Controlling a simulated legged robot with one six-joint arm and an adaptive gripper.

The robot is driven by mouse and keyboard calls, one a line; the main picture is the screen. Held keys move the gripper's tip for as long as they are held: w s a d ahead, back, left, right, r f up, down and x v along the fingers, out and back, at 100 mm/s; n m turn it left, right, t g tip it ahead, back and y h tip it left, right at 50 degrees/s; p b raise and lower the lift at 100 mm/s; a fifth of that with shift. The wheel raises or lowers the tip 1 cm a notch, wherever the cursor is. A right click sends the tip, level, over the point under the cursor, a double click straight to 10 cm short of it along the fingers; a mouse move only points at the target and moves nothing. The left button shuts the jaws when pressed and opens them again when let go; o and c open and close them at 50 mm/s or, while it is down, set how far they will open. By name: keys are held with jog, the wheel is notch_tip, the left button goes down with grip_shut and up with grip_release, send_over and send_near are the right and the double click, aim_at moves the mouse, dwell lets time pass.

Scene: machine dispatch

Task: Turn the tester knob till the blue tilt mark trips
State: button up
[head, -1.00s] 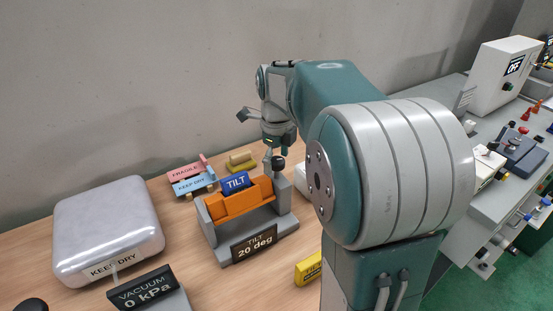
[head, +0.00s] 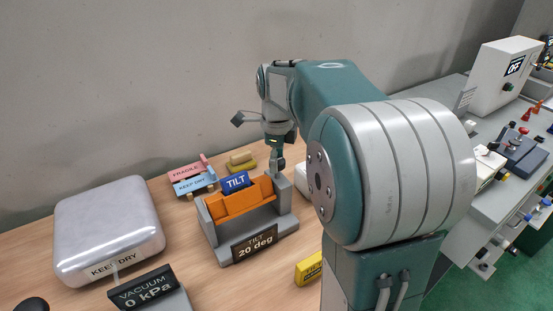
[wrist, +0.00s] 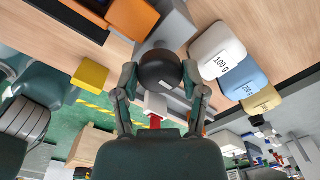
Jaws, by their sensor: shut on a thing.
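The tester is a grey stand (head: 222,243) with an orange cradle (head: 238,202). Its display (head: 254,244) reads "TILT 20 deg". The blue tilt mark (head: 235,182), lettered "TILT", sits in the cradle; I cannot tell whether it is tripped. My gripper (head: 277,160) points down at the tester's right end. In the wrist view, my gripper (wrist: 163,82) has a finger on each side of the round black knob (wrist: 160,68) and is shut on it. In the head view the knob is mostly hidden by the gripper.
Pink "FRAGILE" (head: 186,172) and blue "KEEP DRY" (head: 194,185) pieces lie behind the tester. A silver case (head: 108,222) and a vacuum display (head: 143,290) stand left. A yellow block (head: 308,269) lies in front. White, blue and tan weights (wrist: 217,50) sit close beside the knob.

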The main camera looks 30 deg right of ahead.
jog(key=n, duration=0.5)
jog(key=shift+s+f+n, duration=0.1)
jog(key=shift+f+n, duration=0.1)
jog(key=shift+n, duration=0.1)
jog(key=n, duration=1.3)
jog(key=shift+n, duration=0.3)
jog(key=n, duration=0.9)
jog(key=shift+n, duration=0.4)
jog(key=n, duration=0.4)
jog(key=shift+n, duration=2.6)
